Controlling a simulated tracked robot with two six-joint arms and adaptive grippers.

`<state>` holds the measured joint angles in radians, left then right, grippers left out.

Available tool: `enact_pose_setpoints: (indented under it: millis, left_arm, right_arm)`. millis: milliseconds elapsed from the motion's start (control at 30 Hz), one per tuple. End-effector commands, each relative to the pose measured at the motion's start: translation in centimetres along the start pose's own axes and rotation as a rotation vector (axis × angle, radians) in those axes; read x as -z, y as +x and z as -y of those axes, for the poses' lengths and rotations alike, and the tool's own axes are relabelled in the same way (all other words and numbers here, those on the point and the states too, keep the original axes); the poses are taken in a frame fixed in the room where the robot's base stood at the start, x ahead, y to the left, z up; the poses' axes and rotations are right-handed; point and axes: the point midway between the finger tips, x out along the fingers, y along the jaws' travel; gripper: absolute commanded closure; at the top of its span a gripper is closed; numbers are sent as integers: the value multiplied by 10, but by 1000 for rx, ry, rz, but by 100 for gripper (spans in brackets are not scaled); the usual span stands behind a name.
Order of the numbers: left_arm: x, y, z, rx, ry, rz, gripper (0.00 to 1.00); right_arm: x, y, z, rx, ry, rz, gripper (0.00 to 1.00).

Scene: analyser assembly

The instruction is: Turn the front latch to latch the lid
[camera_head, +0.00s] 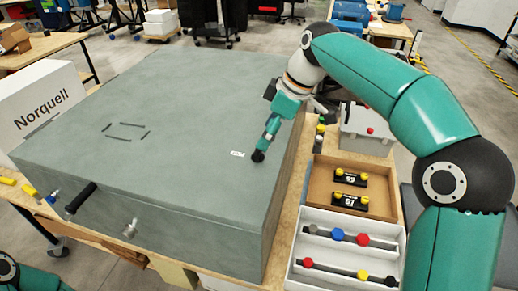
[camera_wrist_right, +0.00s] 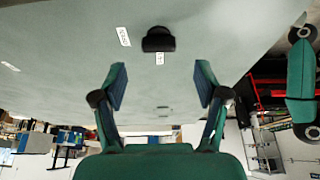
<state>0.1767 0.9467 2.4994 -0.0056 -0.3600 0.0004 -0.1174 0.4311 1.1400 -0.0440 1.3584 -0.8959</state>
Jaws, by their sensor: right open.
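The grey-green analyser (camera_head: 150,120) is a large box with its flat lid lying down on it. A small black latch knob (camera_wrist_right: 158,40) stands on a grey-green surface in the right wrist view, with small white labels beside it. I cannot tell whether it is the front latch or how it is turned. My right gripper (camera_head: 267,140) is over the right part of the lid in the head view. In the right wrist view the gripper (camera_wrist_right: 161,80) is open and empty, with the knob beyond its fingertips, roughly centred between them. My left gripper is out of view.
A black handle (camera_head: 80,198) and a silver knob (camera_head: 129,229) stick out of the analyser's front side. To the right are a wooden tray (camera_head: 318,185) with black-and-yellow parts and a white tray (camera_head: 318,217) with coloured rods. A white Norquell box (camera_head: 45,100) stands at left.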

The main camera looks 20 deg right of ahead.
Motion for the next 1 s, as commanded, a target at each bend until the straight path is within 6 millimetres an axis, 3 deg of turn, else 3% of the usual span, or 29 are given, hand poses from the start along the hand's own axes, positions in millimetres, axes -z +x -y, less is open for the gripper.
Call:
enact_pose_setpoints:
  millis: [100,300,700,767,1000]
  left_arm:
    - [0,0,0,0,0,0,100]
    - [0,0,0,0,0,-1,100]
    - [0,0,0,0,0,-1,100]
    - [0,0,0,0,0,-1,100]
    - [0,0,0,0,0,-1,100]
  right_arm:
    - [-1,24,0,5,0,4,27]
    - [0,48,0,1,1,2,27]
    - [0,56,0,0,1,1,27]
    - [0,56,0,0,1,1,34]
    - [-1,55,0,0,2,1,74]
